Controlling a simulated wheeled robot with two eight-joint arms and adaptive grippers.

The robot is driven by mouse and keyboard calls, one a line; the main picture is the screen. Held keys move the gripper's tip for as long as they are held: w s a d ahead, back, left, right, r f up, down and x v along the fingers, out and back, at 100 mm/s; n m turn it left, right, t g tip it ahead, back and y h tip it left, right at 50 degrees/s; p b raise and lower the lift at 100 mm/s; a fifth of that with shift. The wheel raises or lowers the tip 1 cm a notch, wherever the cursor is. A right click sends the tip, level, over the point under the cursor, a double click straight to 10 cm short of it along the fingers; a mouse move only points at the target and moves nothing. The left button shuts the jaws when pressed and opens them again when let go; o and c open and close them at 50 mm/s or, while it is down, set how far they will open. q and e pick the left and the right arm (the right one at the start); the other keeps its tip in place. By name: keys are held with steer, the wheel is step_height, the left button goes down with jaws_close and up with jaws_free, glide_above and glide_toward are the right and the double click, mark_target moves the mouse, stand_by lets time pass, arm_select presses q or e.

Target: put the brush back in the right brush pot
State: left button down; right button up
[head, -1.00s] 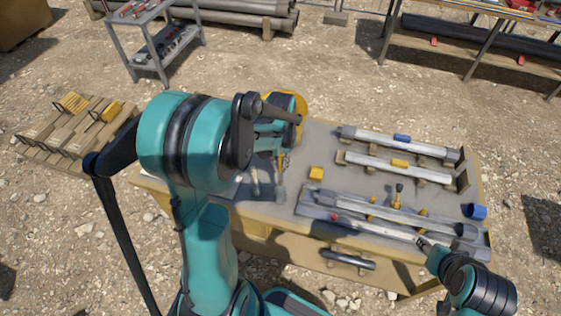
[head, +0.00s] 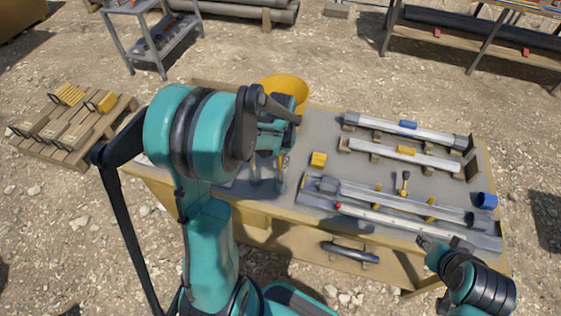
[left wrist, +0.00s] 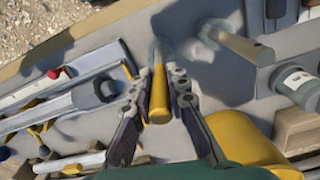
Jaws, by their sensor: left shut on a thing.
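My left gripper (left wrist: 158,112) is shut on the yellow handle of the brush (left wrist: 158,88) in the left wrist view. The brush's far end meets a pale, see-through pot (left wrist: 160,50); I cannot tell whether it is inside or just above the rim. A second pot (left wrist: 208,32) beside it holds a wooden-handled brush (left wrist: 240,45). In the head view my left gripper (head: 275,143) is over the left half of the table and hides the handle. The right pot (head: 280,183) is partly visible below it. My right gripper (head: 424,242) is at the table's front right edge, its jaws too small to judge.
A yellow bucket (head: 287,86) stands behind my left gripper. A labelled jar (left wrist: 298,84) lies near the second pot.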

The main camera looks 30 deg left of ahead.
arm_select(q)
steer(key=shift+f, duration=0.2)
steer(key=c, duration=1.4)
jaws_free()
step_height(320, 180, up, 12)
steer(key=s+d+f+t+b, duration=0.2)
steer(key=s+d, duration=0.1)
steer(key=s+d+f+t+b, duration=0.2)
steer(key=s+d+b, duration=0.1)
steer(key=s+d, duration=0.1)
steer(key=s+d+f+m+t+b, duration=0.1)
steer(key=s+d+f+t+b, duration=0.1)
steer(key=s+d+t+b, duration=0.1)
steer(key=shift+s+d, duration=0.3)
steer(key=shift+s, duration=0.15)
